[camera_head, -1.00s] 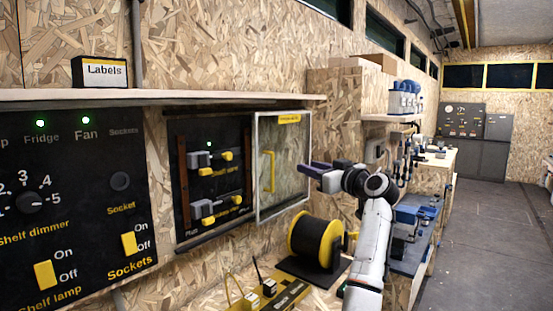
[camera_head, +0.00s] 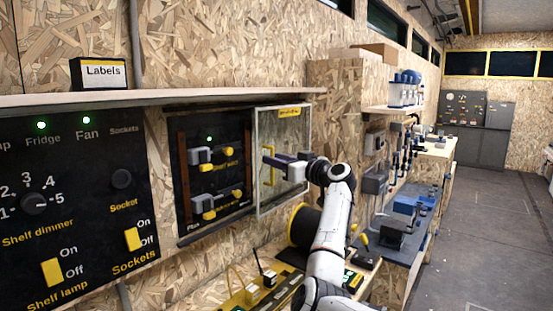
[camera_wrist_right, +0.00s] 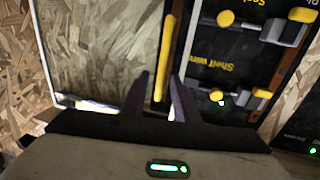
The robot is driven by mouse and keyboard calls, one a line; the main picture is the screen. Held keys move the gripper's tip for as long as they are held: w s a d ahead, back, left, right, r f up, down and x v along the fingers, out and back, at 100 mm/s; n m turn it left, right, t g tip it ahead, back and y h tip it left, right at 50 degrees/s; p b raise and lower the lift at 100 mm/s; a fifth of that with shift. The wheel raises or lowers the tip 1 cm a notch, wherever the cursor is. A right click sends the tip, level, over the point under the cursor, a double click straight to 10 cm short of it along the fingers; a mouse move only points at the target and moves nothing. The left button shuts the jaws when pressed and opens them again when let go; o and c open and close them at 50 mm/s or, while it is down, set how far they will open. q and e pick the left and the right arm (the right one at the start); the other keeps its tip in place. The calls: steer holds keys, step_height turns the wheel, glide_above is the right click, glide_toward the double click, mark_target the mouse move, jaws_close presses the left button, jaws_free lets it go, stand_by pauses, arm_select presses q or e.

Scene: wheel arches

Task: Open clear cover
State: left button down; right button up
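The clear cover (camera_head: 294,185) is a framed transparent pane with a yellow label, at the right of the black switch panel (camera_head: 180,222). The panel's switches, left of the pane, are uncovered. The cover's upright yellow handle (camera_head: 271,173) is on its left part. It also shows in the right wrist view (camera_wrist_right: 166,50). My right gripper (camera_head: 268,155) is at the handle in the head view. In the wrist view its two fingers (camera_wrist_right: 160,88) are apart, with the handle's lower end showing between them; contact cannot be told. My left gripper is not in view.
A shelf (camera_head: 160,96) with a Labels box (camera_head: 99,73) runs above the panels. A black and yellow spool (camera_head: 302,226) stands below the cover, partly behind my right arm. A workbench with tools (camera_head: 405,225) lies to the right. The floor at far right is clear.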

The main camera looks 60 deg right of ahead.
steer(key=shift+c, duration=0.5)
jaws_close()
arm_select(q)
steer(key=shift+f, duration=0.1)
arm_select(e)
steer(key=shift+d, duration=0.1)
